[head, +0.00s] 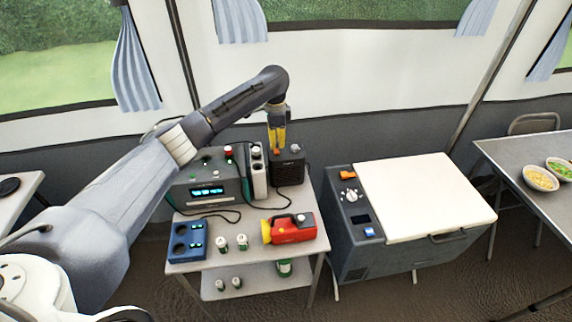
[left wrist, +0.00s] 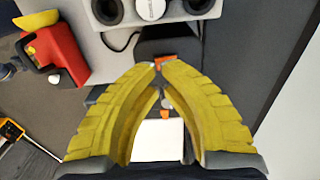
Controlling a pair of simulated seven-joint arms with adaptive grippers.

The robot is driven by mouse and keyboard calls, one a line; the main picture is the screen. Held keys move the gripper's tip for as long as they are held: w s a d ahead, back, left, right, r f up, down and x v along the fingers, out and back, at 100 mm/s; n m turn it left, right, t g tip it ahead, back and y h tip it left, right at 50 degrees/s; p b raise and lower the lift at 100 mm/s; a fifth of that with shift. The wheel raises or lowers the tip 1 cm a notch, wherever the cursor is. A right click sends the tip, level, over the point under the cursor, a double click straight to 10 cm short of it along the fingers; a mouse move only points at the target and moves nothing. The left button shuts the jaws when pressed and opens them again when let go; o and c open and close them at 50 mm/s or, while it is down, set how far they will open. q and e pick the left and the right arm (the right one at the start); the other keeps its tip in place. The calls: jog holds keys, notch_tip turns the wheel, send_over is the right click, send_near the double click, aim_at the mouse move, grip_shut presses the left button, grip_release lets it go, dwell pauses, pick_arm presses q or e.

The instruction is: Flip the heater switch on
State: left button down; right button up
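The heater appears to be the small dark box (head: 288,172) with a grille front at the back right of the small table. It also shows as a dark block in the left wrist view (left wrist: 168,40). A small orange-red piece, seemingly its switch (left wrist: 172,62), shows at the fingertips; I cannot tell which way it is set. My left gripper (head: 277,148) points down over the heater's top with its yellow fingers. In the left wrist view (left wrist: 160,66) the fingertips come together right at the orange piece; contact is unclear. My right gripper is not in view.
A grey power unit (head: 207,192) and a white-topped socket strip (head: 257,170) stand left of the heater. A white-lidded cooler (head: 425,195) stands right.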

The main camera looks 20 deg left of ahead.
aim_at(277, 152)
pick_arm(q)
jog(key=shift+f, duration=2)
dwell(1.1)
jog(key=shift+r, duration=3.55)
jog(key=shift+a, duration=0.1)
